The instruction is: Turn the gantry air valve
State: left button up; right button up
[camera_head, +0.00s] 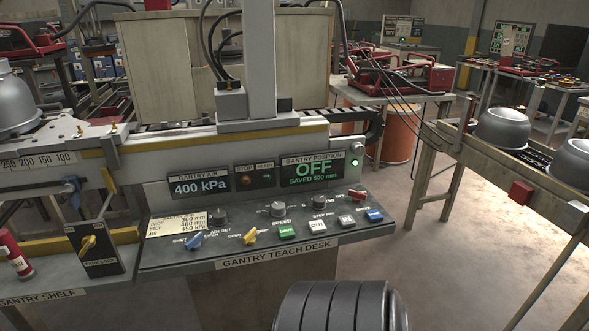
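The gantry teach desk (275,257) stands in the middle of the head view. A blue lever (194,240) sits at its front left, beside small labels too blurred to read surely. The gantry air display (200,187) reads 400 kPa. A small blue-handled fitting (73,185) also shows below the rail at left. I cannot tell for sure which control is the air valve. Neither gripper is in view, and nothing touches the desk controls.
A black box with a yellow handle (88,243) stands left of the desk, beside a red cylinder (15,254) on the gantry shelf. The position display (313,173) reads OFF. A conveyor with metal domes (503,127) is at right. Dark ribbed rounded shapes fill the bottom centre.

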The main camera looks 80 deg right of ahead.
aim_at(194, 244)
jog(key=z, duration=2.2)
